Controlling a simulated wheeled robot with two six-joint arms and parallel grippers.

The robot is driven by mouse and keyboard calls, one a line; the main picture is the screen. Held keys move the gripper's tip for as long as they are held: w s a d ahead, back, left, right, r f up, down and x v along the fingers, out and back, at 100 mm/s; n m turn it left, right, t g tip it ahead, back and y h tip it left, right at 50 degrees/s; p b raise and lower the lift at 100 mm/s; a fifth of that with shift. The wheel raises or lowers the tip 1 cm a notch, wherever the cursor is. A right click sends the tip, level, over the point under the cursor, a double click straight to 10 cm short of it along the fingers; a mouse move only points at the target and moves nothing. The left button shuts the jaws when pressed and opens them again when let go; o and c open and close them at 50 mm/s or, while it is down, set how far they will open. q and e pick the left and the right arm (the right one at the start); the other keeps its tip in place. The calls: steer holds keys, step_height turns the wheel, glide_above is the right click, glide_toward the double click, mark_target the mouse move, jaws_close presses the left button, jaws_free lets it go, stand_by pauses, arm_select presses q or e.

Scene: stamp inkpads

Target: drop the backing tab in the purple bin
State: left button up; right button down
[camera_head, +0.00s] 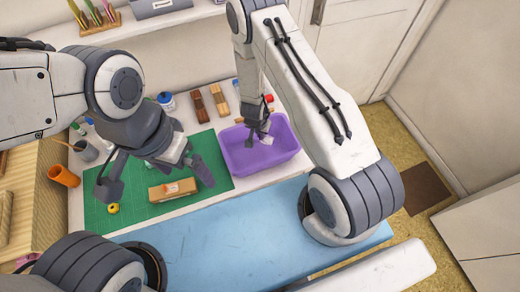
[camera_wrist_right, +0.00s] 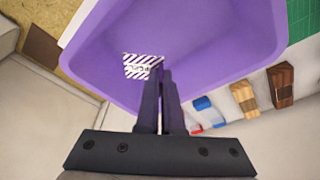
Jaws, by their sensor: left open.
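The purple bin (camera_head: 240,158) stands at the right end of the white worktop, and its inside fills much of the right wrist view (camera_wrist_right: 210,55). My right gripper (camera_head: 259,132) points down over the bin. In the right wrist view its fingers (camera_wrist_right: 161,75) are close together, with the white backing tab (camera_wrist_right: 138,66), striped and printed, at their tips. The tab sticks out to the left of the fingers and appears pinched between them. It also shows as a small white patch (camera_head: 265,138) in the head view. My left gripper (camera_head: 150,176) is open and empty above the green mat.
The green mat (camera_head: 125,220) holds a tan stamp block (camera_head: 172,190) and a small yellow item (camera_head: 113,208). An orange cup (camera_head: 63,176) lies at the left. The blue surface in front (camera_head: 220,245) is clear.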

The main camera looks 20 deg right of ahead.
steer(key=shift+b+x, duration=0.45)
steer(key=shift+x, duration=0.45)
arm_select(q)
steer(key=shift+f, duration=0.8)
arm_select(e)
steer(key=shift+s+a, duration=0.15)
steer(key=shift+s, duration=0.05)
arm_select(q)
steer(key=shift+d, duration=0.1)
arm_select(e)
steer(key=c, duration=1)
jaws_free()
arm_select(q)
steer(key=shift+r+p, duration=0.65)
steer(key=shift+p, duration=0.05)
arm_select(e)
steer(key=v, duration=1)
steer(key=shift+s+a+r, duration=0.1)
steer(key=shift+r, duration=0.1)
